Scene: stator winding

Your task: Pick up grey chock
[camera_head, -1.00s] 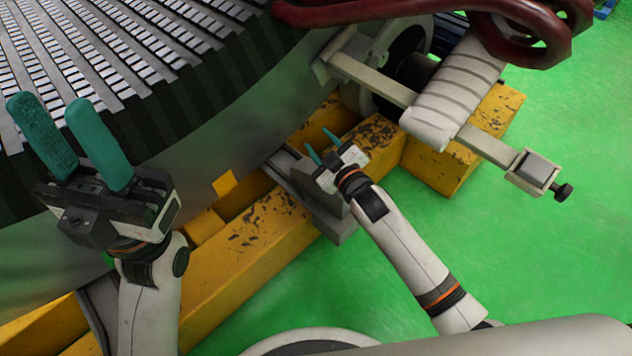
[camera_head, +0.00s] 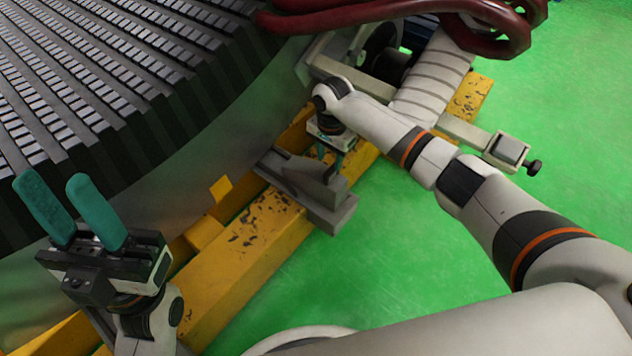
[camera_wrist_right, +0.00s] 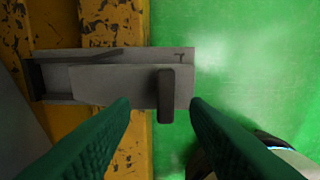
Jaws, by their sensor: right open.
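The grey chock (camera_head: 300,178) is a wedge-shaped grey block lying across the yellow beam beside the big stator. In the right wrist view the chock (camera_wrist_right: 120,84) lies lengthwise across the picture, with a dark bar (camera_wrist_right: 166,97) standing out at its right end. My right gripper (camera_head: 331,160) points down above the chock's right part, open and empty. In the right wrist view its two green fingers stand apart, with the bar between and beyond their tips. Contact with the chock is not visible. My left gripper (camera_head: 56,182) is open and empty, fingers up, at the far left.
The ribbed stator (camera_head: 110,90) fills the upper left. Yellow beams (camera_head: 225,270) run under its edge. A wrapped grey arm (camera_head: 432,78) and dark red pipes (camera_head: 400,12) stand beyond my right arm. Green floor (camera_head: 400,270) is clear at right.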

